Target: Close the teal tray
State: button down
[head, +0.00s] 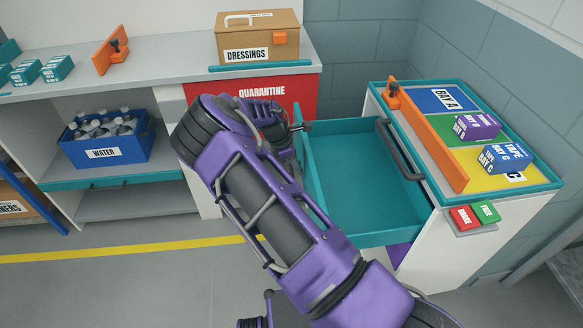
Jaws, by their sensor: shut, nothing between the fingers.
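The teal tray (365,185) is a drawer pulled out to the left from the white cabinet (455,240) on the right. Its inside looks empty. My arm crosses the middle of the view and hides part of the tray's left front panel. My gripper (304,127) is shut and empty at the far upper corner of that front panel. I cannot tell whether it touches the panel. A dark bar handle (401,150) runs along the cabinet's top edge above the tray's inner end.
The cabinet top carries an orange bar (425,140), a purple box (477,126) and a blue box (506,157). Red (466,218) and green (486,212) blocks sit on its side. A red quarantine panel (290,93) stands behind my gripper. Floor at left is clear.

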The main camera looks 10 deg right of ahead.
dwell(0.3)
jog(key=d+b, duration=0.1)
jog(key=d, duration=2.3)
